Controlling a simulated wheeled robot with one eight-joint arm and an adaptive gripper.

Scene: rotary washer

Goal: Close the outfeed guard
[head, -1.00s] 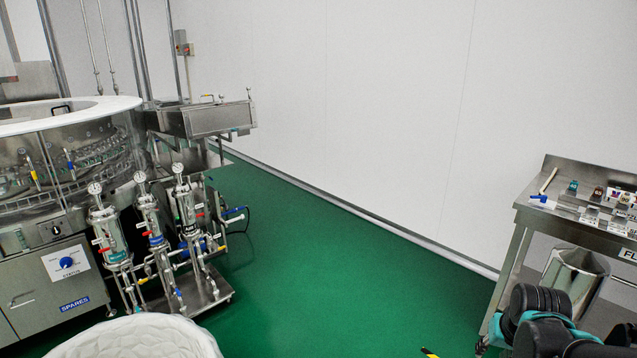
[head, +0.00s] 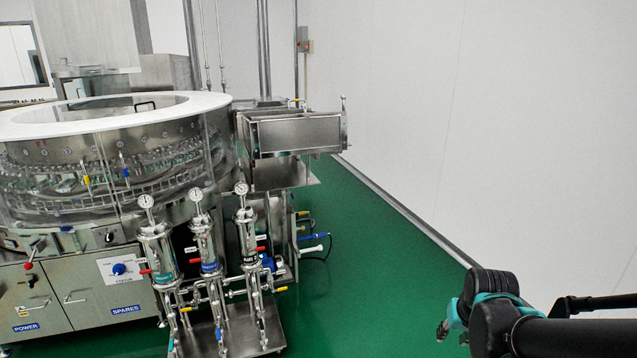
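The rotary washer (head: 115,150) stands at the left in the head view, a round steel machine with a clear wall and a white ring on top. A rectangular steel outfeed housing (head: 298,133) juts from its right side, with a flat front panel, a yellow-handled valve and an upright knob at its right corner. I cannot tell which panel is the outfeed guard or how far it stands open. My black and teal arm is at the lower right, well apart from the housing. A small grey piece at its end, seemingly my gripper (head: 443,330), is too small and partly hidden to read.
Several filter housings with gauges (head: 205,250) stand on a low steel trolley (head: 238,335) in front of the outfeed. The white wall (head: 450,120) runs along the right. Green floor (head: 370,280) is free between the trolley and my arm.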

